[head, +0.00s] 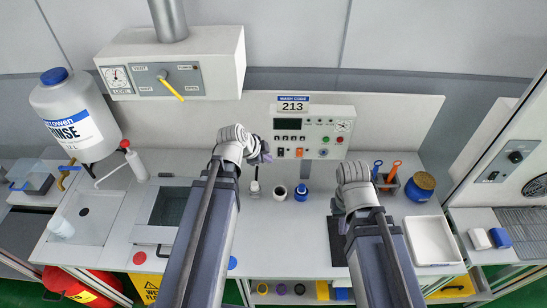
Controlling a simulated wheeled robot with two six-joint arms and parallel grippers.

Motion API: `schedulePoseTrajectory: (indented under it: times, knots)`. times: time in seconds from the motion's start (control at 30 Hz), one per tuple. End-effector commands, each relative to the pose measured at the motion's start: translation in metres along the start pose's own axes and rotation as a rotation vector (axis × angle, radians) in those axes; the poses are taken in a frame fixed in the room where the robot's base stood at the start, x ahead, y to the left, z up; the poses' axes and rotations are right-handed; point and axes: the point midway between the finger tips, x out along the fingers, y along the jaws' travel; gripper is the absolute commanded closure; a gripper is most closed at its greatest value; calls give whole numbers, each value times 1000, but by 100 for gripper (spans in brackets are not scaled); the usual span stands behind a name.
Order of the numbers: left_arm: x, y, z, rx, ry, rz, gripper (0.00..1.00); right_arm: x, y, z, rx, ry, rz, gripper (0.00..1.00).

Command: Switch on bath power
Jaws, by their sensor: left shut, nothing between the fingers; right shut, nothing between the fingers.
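The control panel (335,112) stands upright at the back centre, under a "WASH CODE 213" label. It carries a dark display (287,124), several small coloured buttons, a round gauge and an orange switch (299,152) low on its face. I cannot tell the switch's position or read its label. The bath (168,206) is a rectangular basin in the counter at left. My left gripper (263,154) is shut and empty, just left of the panel's lower left corner. My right gripper (352,172) is shut and empty, below the panel's right side; its fingertips are mostly hidden.
A hood box with a yellow lever (172,88) hangs at upper left. Small jars (301,192) sit below the panel. Orange-handled tools (393,172), a blue pot (420,186) and white tray (432,240) stand right.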

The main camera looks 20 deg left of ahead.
Motion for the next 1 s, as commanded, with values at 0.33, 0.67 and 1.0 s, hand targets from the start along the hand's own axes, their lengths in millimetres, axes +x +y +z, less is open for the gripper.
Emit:
schedulePoseTrajectory:
  times: [0.33,0.67,1.0]
  knots:
    - [40,1,2,1,0,1,100,34,-3,-2,-6,0,1,100]
    - [98,2,2,1,0,1,100,81,-7,-5,-14,0,2,100]
    - [119,-33,2,-1,0,0,100,84,-8,-5,-13,0,2,100]
